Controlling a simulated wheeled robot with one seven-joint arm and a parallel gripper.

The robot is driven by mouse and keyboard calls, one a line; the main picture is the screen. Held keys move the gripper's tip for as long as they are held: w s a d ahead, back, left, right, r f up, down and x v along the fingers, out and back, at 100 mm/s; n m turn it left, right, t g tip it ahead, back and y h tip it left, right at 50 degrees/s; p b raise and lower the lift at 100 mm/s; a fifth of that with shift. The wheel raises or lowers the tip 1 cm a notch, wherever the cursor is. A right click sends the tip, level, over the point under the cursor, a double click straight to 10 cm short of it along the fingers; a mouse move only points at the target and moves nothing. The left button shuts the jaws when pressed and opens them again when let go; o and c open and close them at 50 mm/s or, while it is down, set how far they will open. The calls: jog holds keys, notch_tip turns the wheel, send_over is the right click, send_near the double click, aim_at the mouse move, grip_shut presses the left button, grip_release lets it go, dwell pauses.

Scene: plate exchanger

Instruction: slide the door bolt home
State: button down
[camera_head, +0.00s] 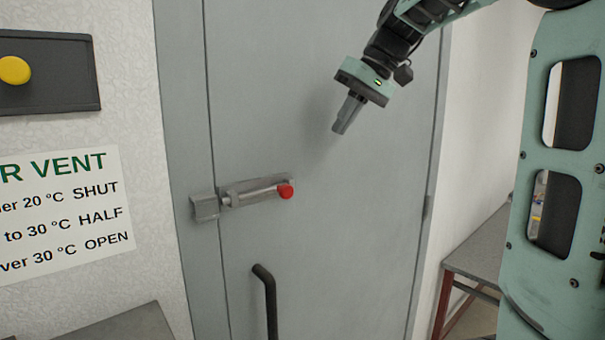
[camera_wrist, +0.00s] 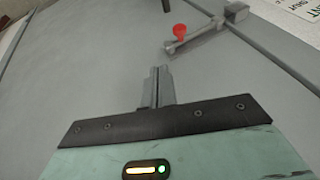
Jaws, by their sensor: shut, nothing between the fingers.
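The door bolt (camera_head: 255,193) is a grey metal rod on a mounting plate on the grey door, lying nearly level. Its red knob (camera_head: 285,191) is at the right end of the rod. The keeper (camera_head: 204,207) is a grey block on the frame side, left of the bolt. The rod's left tip is close to the keeper; I cannot tell whether it enters. My gripper (camera_head: 340,128) is shut and empty, above and right of the knob, apart from it. In the wrist view, the fingers (camera_wrist: 158,80) point toward the door, with the red knob (camera_wrist: 180,33) beyond them.
A black door handle (camera_head: 267,290) stands out below the bolt. A dark panel with a yellow button (camera_head: 14,70) and a vent sign (camera_head: 70,212) are on the left wall. A grey bench (camera_head: 482,240) stands at the right. The door face around my gripper is clear.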

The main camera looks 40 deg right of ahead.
jog(key=a+p+x, duration=0.1)
jog(key=p+x, duration=0.1)
jog(key=x, duration=0.4)
jog(key=a+p+x, duration=0.1)
jog(key=p+x, duration=0.1)
jog(key=x, duration=0.5)
jog(key=shift+s+a+r+p, duration=0.3)
jog(key=shift+s+a+r, duration=0.05)
jog(key=shift+r, duration=0.05)
jog(key=shift+a, duration=0.15)
